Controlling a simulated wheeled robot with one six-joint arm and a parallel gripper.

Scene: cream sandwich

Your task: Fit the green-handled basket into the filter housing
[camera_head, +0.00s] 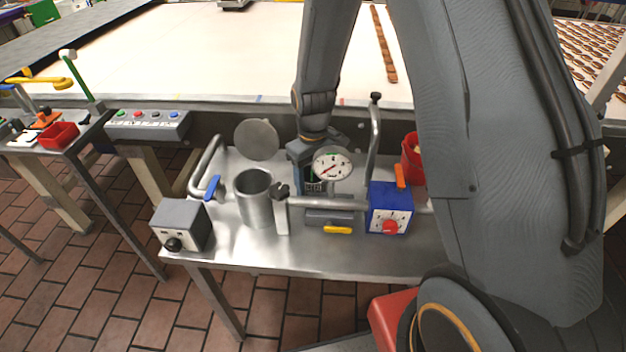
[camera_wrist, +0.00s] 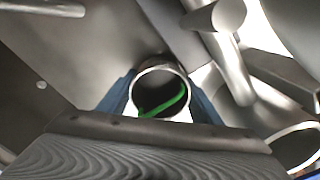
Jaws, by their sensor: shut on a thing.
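The filter housing (camera_head: 254,201) is an upright, open-topped metal cylinder on the steel table, with its round lid (camera_head: 257,140) raised behind it. My gripper (camera_head: 312,178) is to the right of the housing and partly hidden by a dial gauge. In the wrist view, the blue fingers of my gripper (camera_wrist: 160,96) are shut on the basket (camera_wrist: 160,70), a round metal cup with a green handle (camera_wrist: 166,103) across its mouth. In the head view the basket is mostly hidden behind the gauge and pipe. A round metal rim at the lower right of the wrist view looks like the housing (camera_wrist: 298,143).
The dial gauge (camera_head: 332,164) and a horizontal pipe (camera_head: 335,204) stand in front of my gripper. A blue box with a red knob (camera_head: 389,209) and a red container (camera_head: 411,160) are to the right. A grey box (camera_head: 180,226) sits at the front left.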

